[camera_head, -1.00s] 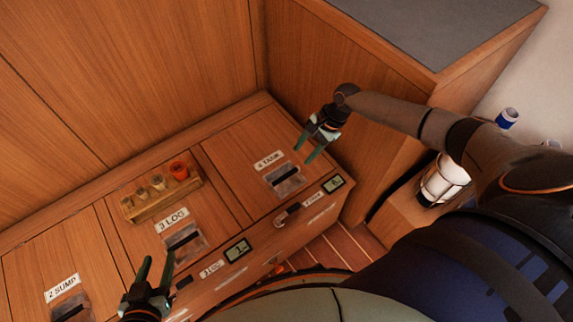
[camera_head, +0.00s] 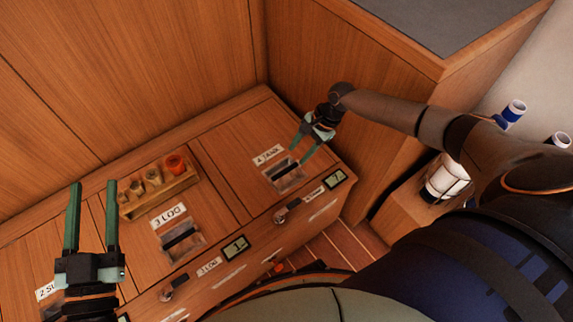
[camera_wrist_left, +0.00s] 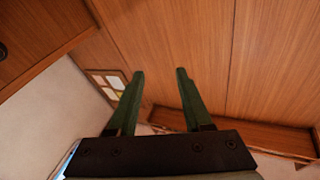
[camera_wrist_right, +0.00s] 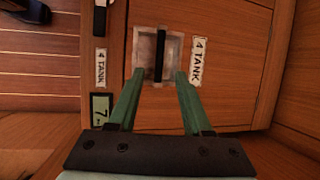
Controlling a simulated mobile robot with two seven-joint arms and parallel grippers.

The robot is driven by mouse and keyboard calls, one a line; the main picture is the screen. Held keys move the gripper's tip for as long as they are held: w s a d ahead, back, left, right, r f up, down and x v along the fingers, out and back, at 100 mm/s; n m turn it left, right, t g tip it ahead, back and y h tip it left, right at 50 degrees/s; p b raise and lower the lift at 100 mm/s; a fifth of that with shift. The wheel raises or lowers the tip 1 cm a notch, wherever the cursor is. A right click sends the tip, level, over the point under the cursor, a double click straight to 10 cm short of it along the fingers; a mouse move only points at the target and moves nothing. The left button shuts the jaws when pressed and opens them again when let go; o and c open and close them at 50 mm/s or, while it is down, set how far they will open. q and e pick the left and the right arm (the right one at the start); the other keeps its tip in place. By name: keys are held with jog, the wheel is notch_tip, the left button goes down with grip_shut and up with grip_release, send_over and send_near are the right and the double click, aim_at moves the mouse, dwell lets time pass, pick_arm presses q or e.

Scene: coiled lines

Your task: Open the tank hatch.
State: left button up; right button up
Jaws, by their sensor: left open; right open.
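The tank hatch (camera_head: 225,159) is a wooden lid with a "4 TANK" label and lies flat and closed in the bench top. Its recessed metal pull (camera_head: 285,174) has a dark bar across it; the bar also shows in the right wrist view (camera_wrist_right: 159,55). My right gripper (camera_head: 296,157) is open, with its fingertips at the near side of this recess in the right wrist view. The bar lies ahead between the finger lines, not gripped. My left gripper (camera_head: 92,188) is open and empty, above the left part of the bench.
A "3 LOG" hatch with its own pull (camera_head: 183,240) lies left of the tank hatch. A wooden rack with small pegs (camera_head: 158,190) stands on it. Latches and displays (camera_head: 335,179) line the front face. A tall wooden cabinet (camera_head: 360,120) borders the right side.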

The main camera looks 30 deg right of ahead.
aim_at(284, 172)
pick_arm(q)
jog(key=s+d+r+m+t+h+b, duration=0.25)
jog(key=s+r+m+h+b, duration=0.35)
jog(key=r+h, duration=0.4)
pick_arm(e)
jog(key=b+x, duration=0.3)
jog(key=x, duration=0.5)
jog(key=shift+f, duration=0.2)
pick_arm(q)
jog(key=shift+y, duration=0.5)
jog(key=shift+s+a+f+b, duration=0.1)
jog(key=shift+s+f+b, duration=0.1)
jog(key=shift+f, duration=0.6)
jog(key=shift+s+f+b, duration=0.1)
jog(key=shift+f+b, duration=0.1)
jog(key=shift+f, duration=0.55)
jog(key=shift+s+a+f+b, duration=0.1)
jog(key=shift+f+b, duration=0.1)
jog(key=shift+f, duration=0.6)
pick_arm(e)
jog(key=shift+w+a+f, duration=0.15)
jog(key=shift+a+f, duration=0.15)
jog(key=shift+f, duration=0.1)
jog(key=shift+c, duration=0.2)
grip_shut()
